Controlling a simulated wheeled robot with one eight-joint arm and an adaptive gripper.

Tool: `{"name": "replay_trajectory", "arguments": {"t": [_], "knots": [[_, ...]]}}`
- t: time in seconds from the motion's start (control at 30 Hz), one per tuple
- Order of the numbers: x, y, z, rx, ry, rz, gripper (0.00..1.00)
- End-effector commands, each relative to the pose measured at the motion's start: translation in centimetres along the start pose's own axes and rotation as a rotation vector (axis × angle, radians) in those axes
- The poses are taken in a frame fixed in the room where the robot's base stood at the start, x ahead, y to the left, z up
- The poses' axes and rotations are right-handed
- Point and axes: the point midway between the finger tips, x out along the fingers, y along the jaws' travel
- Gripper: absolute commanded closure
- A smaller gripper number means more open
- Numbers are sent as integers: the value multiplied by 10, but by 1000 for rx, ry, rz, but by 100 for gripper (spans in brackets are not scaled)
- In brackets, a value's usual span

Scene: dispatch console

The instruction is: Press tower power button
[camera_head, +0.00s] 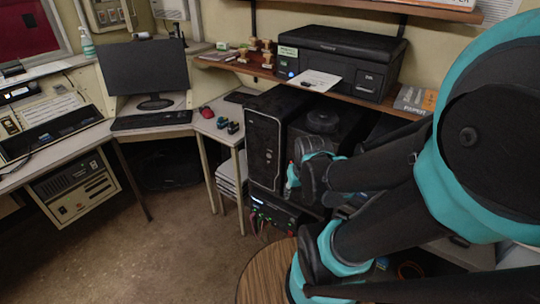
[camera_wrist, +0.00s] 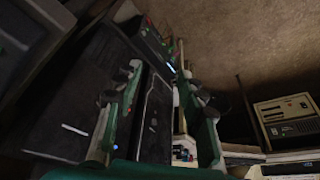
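The black computer tower (camera_head: 264,150) stands upright under the shelf, its silver-edged front facing left and toward the camera. My gripper (camera_head: 293,178) is at the tower's right side in the head view, pointing left. In the wrist view my gripper (camera_wrist: 160,75) has its two green-and-dark fingers apart with nothing held between them. The tower's dark front (camera_wrist: 155,120) shows in the gap between the fingers. I cannot clearly make out the power button, and I cannot tell whether a finger touches the tower.
A black unit with lights and cables (camera_head: 275,213) sits below the tower. A printer (camera_head: 340,60) stands on the shelf above. A monitor (camera_head: 145,68) and keyboard (camera_head: 150,120) are on the desk at left. A round wooden top (camera_head: 265,275) is in front. The floor at centre-left is clear.

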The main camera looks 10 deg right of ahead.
Motion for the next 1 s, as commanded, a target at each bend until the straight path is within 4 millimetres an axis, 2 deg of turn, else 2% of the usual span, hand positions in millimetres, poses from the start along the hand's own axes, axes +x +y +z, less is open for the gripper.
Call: {"name": "replay_trajectory", "arguments": {"t": [0.37,0.7,1.0], "knots": [[0,0,0,0,0,0,60],[0,0,0,0,0,0,100],[0,0,0,0,0,0,100]]}}
